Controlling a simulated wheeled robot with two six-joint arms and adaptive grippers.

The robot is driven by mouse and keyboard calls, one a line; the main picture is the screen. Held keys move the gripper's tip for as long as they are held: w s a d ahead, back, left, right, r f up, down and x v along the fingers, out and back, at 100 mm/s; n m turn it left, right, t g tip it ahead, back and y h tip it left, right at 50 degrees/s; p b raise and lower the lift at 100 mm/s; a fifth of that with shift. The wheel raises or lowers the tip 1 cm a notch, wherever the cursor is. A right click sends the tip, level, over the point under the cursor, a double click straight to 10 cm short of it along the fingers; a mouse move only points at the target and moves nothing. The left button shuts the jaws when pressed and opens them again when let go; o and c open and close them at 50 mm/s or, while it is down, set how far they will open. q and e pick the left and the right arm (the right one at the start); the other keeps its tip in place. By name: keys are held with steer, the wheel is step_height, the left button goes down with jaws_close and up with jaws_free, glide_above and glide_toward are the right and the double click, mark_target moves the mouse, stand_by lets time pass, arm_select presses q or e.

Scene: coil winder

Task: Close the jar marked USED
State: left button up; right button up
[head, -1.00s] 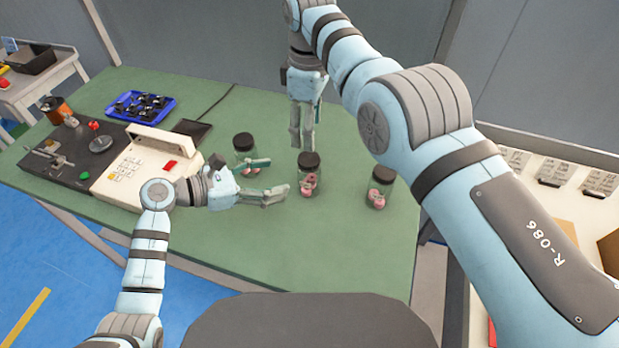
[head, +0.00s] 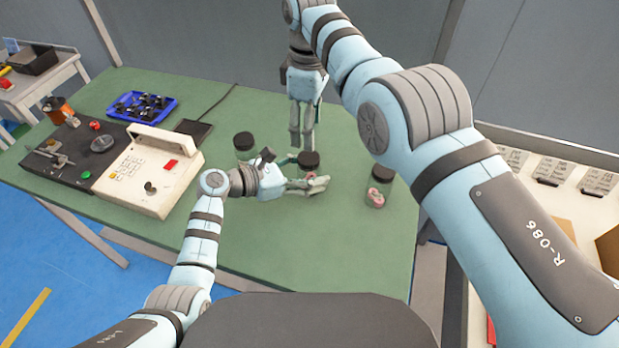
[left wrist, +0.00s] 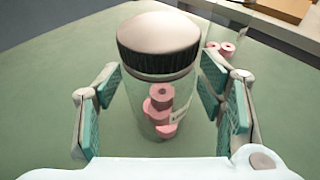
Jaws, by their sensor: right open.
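Three clear jars with black lids stand on the green table: a left jar (head: 244,141), a middle jar (head: 309,159) and a right jar (head: 381,184). I cannot read USED on any of them. My left gripper (head: 313,176) is open around the middle jar. In the left wrist view this jar (left wrist: 158,100) stands upright between the fingers, with pink rings inside and part of a label showing. Its lid (left wrist: 158,40) sits on top; I cannot tell how tight. My right gripper (head: 302,128) is open, pointing down behind the middle jar, and empty.
The coil winder with its cream control box (head: 150,175) stands at the left. A blue tray (head: 142,106) of dark parts lies behind it. The table front, between the middle jar and its near edge, is clear. A white shelf of grey parts (head: 555,168) is at the right.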

mark_target(309, 157)
arm_select(q)
jaws_close()
arm_select(e)
steer(key=n, duration=0.9)
step_height(309, 157, down, 8)
steer(key=shift+w+f, duration=0.1)
stand_by(0.3)
